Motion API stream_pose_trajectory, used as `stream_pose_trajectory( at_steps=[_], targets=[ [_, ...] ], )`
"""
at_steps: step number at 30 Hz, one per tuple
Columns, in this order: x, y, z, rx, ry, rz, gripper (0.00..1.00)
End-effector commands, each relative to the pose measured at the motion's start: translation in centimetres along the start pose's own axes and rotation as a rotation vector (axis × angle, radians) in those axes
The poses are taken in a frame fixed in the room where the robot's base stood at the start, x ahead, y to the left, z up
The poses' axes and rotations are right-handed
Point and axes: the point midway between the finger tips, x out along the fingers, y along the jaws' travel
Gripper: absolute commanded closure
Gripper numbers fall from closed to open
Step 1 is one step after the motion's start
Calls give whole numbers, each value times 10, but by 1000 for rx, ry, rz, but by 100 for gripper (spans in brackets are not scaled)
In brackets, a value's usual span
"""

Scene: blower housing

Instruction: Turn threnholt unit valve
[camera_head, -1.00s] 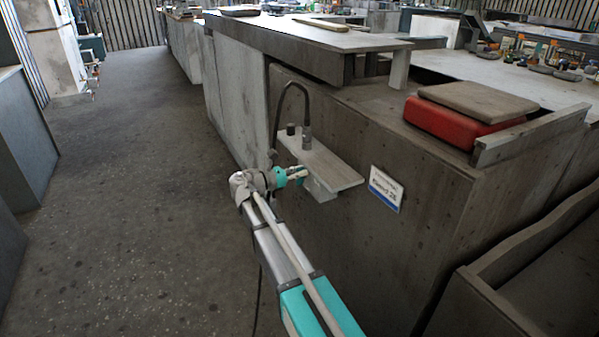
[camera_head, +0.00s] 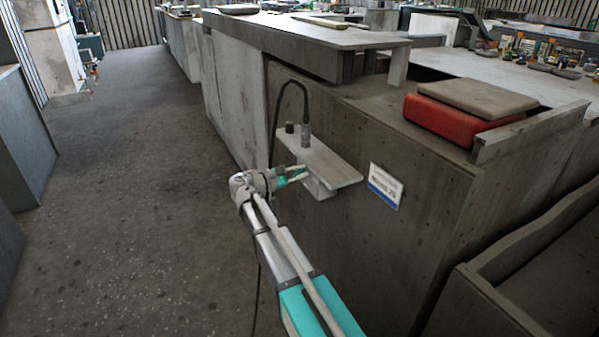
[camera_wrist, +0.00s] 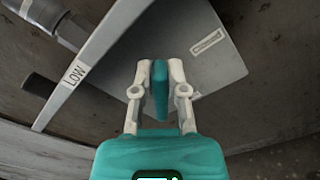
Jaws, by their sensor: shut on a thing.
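The valve handle (camera_wrist: 160,90) is a slim teal bar in the wrist view, upright in the picture with a slight tilt. My gripper (camera_wrist: 160,88) is shut on it, one pale finger on each side. Behind it is the grey face of a box-shaped unit (camera_wrist: 215,75) with a small label plate. The handle is too small to make out clearly there.
The shelf edge bears a "LOW" label (camera_wrist: 75,75). A blue-white sign (camera_head: 385,186) is on the cabinet to the right. The floor at left is clear.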

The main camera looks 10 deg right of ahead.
Motion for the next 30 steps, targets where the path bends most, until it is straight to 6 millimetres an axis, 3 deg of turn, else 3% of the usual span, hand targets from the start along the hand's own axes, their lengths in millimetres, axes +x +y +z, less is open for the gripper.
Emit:
stream_pose_trajectory(
  at_steps=[18,30],
  targets=[
    [0,-13,-4,583,0,-3,100],
    [-1,-17,-7,841,1,-4,100]
  ],
)
